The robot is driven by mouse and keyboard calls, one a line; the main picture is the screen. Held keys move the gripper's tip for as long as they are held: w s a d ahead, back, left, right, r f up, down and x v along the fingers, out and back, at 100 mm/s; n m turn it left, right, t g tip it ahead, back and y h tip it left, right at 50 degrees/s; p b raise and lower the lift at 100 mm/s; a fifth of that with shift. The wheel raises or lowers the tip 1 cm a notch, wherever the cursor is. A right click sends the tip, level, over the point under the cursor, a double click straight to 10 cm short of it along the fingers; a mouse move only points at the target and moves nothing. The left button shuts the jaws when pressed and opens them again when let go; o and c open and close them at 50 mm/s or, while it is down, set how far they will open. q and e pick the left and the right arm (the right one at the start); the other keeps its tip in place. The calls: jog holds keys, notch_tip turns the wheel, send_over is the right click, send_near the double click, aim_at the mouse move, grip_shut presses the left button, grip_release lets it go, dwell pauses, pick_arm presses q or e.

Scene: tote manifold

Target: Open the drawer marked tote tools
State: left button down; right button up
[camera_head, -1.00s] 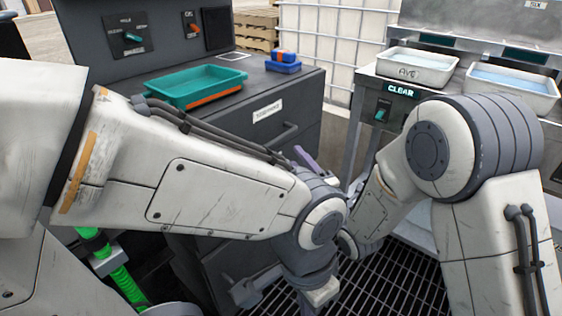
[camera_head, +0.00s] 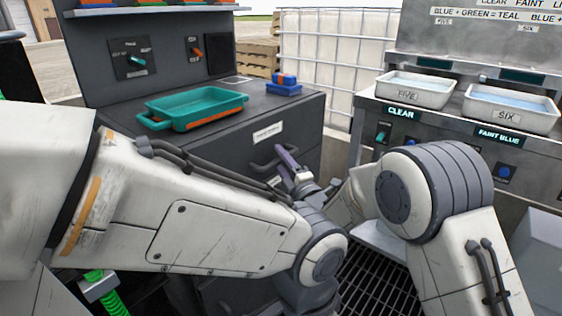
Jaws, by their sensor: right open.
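The dark grey drawer cabinet (camera_head: 312,118) stands left of centre, with a white label (camera_head: 267,132) on its top drawer; the print is too small to read. A dark bar handle (camera_head: 262,163) sits just below the label, and the top drawer looks closed. Another pale label (camera_head: 274,181) shows lower on the front. My right gripper (camera_head: 284,158) is open, its purple-grey fingers at the right end of the top handle. I cannot tell whether they touch it or straddle it. My left arm covers the lower cabinet, and its gripper is out of sight.
A teal tray (camera_head: 196,106) and a small blue box (camera_head: 284,88) rest on the cabinet top. White basins (camera_head: 415,91) and (camera_head: 511,109) stand on the metal bench at right. A caged white tank (camera_head: 335,62) is behind. Dark floor grating (camera_head: 375,285) lies below.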

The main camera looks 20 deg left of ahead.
grip_shut()
dwell(1.4)
